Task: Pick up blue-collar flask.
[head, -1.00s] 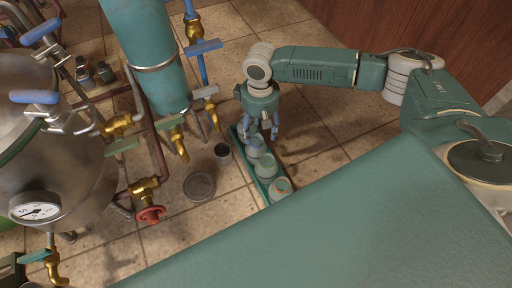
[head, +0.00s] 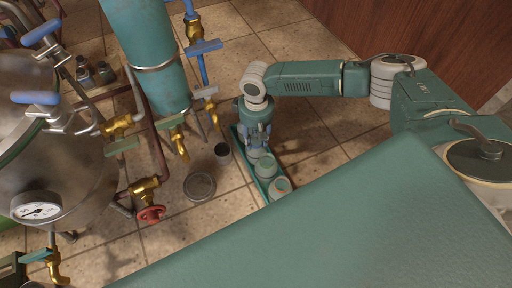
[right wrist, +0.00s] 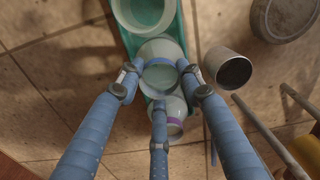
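A green tray (head: 262,187) on the floor holds a row of small pale flasks. My right gripper (head: 258,145) is above the tray's far part and partly hides the flasks there. In the right wrist view the fingers of this gripper (right wrist: 160,82) are spread around the upper part of a pale flask (right wrist: 160,52); I cannot tell if they touch it. A flask with a blue-violet collar (right wrist: 174,121) is beside it, lower in that view, partly behind the middle finger. A wider flask (right wrist: 147,10) is at the top. My left gripper is not in view.
A dark open cup (head: 222,150) stands just left of the tray, with a round grey lid-like disc (head: 199,186) nearer. Left are a teal column (head: 150,60), pipes with valves, and a steel vessel (head: 60,180) with a gauge. The tiled floor right of the tray is clear.

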